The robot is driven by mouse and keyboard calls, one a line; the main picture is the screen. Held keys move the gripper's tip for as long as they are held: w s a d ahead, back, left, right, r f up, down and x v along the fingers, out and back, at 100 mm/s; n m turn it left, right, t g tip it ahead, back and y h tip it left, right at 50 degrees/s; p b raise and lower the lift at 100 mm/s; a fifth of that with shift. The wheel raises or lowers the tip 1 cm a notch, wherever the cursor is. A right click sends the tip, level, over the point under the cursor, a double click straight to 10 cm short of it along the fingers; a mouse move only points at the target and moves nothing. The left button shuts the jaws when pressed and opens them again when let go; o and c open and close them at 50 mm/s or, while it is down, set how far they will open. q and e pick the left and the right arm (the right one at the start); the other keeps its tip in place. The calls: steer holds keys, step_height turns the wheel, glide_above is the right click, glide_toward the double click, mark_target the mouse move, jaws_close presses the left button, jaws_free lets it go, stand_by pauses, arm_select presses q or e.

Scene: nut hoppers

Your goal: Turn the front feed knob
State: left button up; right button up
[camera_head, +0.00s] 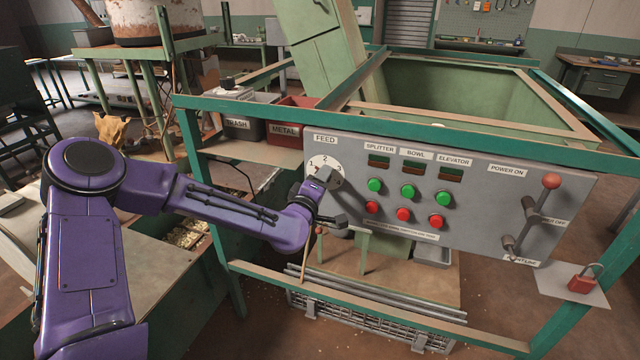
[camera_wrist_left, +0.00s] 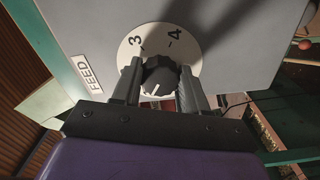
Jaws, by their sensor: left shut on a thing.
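The feed knob is a black knob on a white numbered dial under the FEED label. In the left wrist view the knob (camera_wrist_left: 158,80) sits between my two fingers, with the numbers 3 and 4 showing on the dial (camera_wrist_left: 178,42) beyond it. My left gripper (camera_wrist_left: 160,88) is shut on the knob, one finger on each side. In the head view my left gripper (camera_head: 325,197) is at the left end of the grey control panel (camera_head: 480,190). There it hides the knob and the lower part of the dial (camera_head: 318,162). My right gripper is in neither view.
Green buttons (camera_head: 408,191) and red buttons (camera_head: 403,214) stand just right of my gripper. A red-knobbed lever (camera_head: 550,182) and a red padlock (camera_head: 582,281) are farther right. A green frame rail (camera_head: 400,129) runs above the panel. TRASH (camera_head: 240,127) and METAL (camera_head: 287,131) bins stand left.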

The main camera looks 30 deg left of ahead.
arm_select(q)
steer(key=shift+n, duration=0.3)
stand_by(0.4)
steer(key=o, duration=1.1)
steer(key=shift+c, duration=0.2)
steer(key=shift+s, duration=0.15)
steer(key=v, duration=1)
steer(key=shift+s+b, duration=0.2)
steer(key=shift+b, duration=0.25)
